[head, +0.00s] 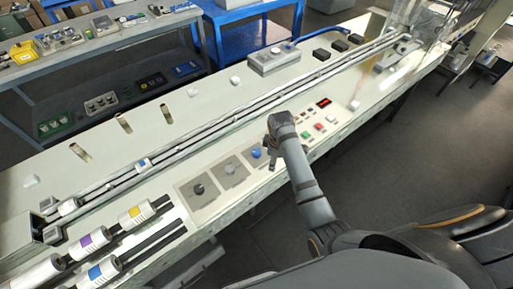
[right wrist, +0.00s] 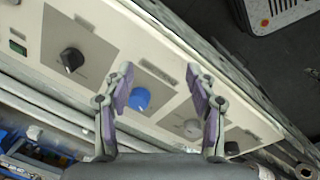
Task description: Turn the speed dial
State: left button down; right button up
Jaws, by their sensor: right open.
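A row of dials is set in the panel along the front edge of the long machine. In the head view I see a black dial (head: 198,189), a grey dial (head: 229,169) and a blue dial (head: 256,153). My right gripper (head: 271,143) is over the panel just beyond the blue dial. In the right wrist view my right gripper (right wrist: 159,82) is open and empty. The blue dial (right wrist: 139,99) shows between its fingers; another black dial (right wrist: 71,60) is to the left, hidden in the head view. Labels are unreadable, so I cannot tell which is the speed dial. My left gripper is not in view.
A red display (head: 323,102) and several coloured buttons (head: 307,135) lie right of my gripper. Guide rails (head: 215,127) run along the machine behind the dials. Floor (head: 405,135) is clear at right.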

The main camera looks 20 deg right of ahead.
aim_at(257, 151)
jog(key=w+a+r+n+g, duration=0.1)
jog(key=w+a+r+n, duration=0.4)
jog(key=w+r+n, duration=0.25)
jog(key=shift+m, duration=0.45)
jog(key=f, duration=0.7)
jog(key=f+p, duration=0.1)
jog(key=f, duration=0.2)
jog(key=shift+w+d+f, duration=0.3)
jog(key=shift+w+f, duration=0.05)
jog(key=shift+f, duration=0.05)
jog(key=c, duration=1.1)
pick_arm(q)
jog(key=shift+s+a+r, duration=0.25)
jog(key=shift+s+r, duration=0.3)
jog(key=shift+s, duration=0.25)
pick_arm(e)
jog(key=shift+c, duration=0.2)
